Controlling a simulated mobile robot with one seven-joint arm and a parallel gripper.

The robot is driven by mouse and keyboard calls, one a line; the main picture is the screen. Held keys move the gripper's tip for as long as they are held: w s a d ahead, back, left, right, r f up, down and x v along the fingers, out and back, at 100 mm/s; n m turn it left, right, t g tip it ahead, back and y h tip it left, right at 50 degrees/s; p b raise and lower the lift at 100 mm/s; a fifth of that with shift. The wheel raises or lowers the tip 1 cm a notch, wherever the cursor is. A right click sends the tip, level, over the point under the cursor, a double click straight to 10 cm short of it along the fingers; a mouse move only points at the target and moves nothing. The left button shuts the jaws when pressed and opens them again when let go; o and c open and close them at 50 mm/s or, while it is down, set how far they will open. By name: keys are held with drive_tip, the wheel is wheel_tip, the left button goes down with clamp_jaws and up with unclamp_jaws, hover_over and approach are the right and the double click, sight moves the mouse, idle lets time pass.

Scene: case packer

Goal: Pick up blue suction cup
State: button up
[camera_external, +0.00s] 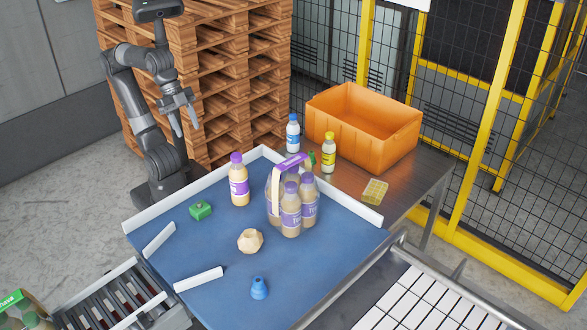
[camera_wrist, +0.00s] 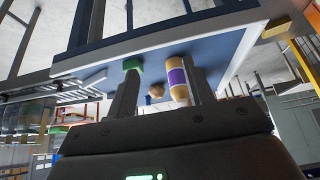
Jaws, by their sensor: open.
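The blue suction cup (camera_external: 259,288) stands on the blue table top (camera_external: 205,255), near its front edge in the external view. My gripper (camera_external: 184,122) is open and empty, raised above the far left side of the table, well away from the cup. In the wrist view its two fingers (camera_wrist: 160,98) are spread, with the table beyond them.
A green block (camera_external: 201,210), a purple-capped bottle (camera_external: 239,185), a bottle pack (camera_external: 291,208) and a beige faceted piece (camera_external: 250,241) stand on the table. White rails (camera_external: 198,279) edge it. An orange crate (camera_external: 365,135) stands behind. Wooden pallets (camera_external: 215,75) are stacked beside my arm.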

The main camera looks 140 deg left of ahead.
drive_tip(key=w+d+r, duration=0.2)
drive_tip(key=w+r, duration=0.2)
drive_tip(key=w, duration=0.4)
drive_tip(key=w+d+r, duration=0.2)
drive_tip(key=w+r, duration=0.2)
drive_tip(key=w, duration=0.4)
drive_tip(key=w+d+r, duration=0.1)
drive_tip(key=w+r, duration=0.3)
drive_tip(key=w, duration=0.5)
drive_tip(key=g, duration=0.1)
hover_over(260, 272)
drive_tip(key=s, duration=0.3)
wheel_tip(260, 272, down, 10)
drive_tip(key=f, duration=0.1)
drive_tip(key=shift+m, duration=0.3)
drive_tip(key=x, duration=0.4)
drive_tip(key=s+x, duration=0.1)
drive_tip(key=x, duration=0.4)
drive_tip(key=s+f+x, duration=0.1)
drive_tip(key=x, duration=0.4)
drive_tip(key=shift+s+f, duration=0.1)
drive_tip(key=shift+f, duration=0.1)
drive_tip(key=c, duration=0.9)
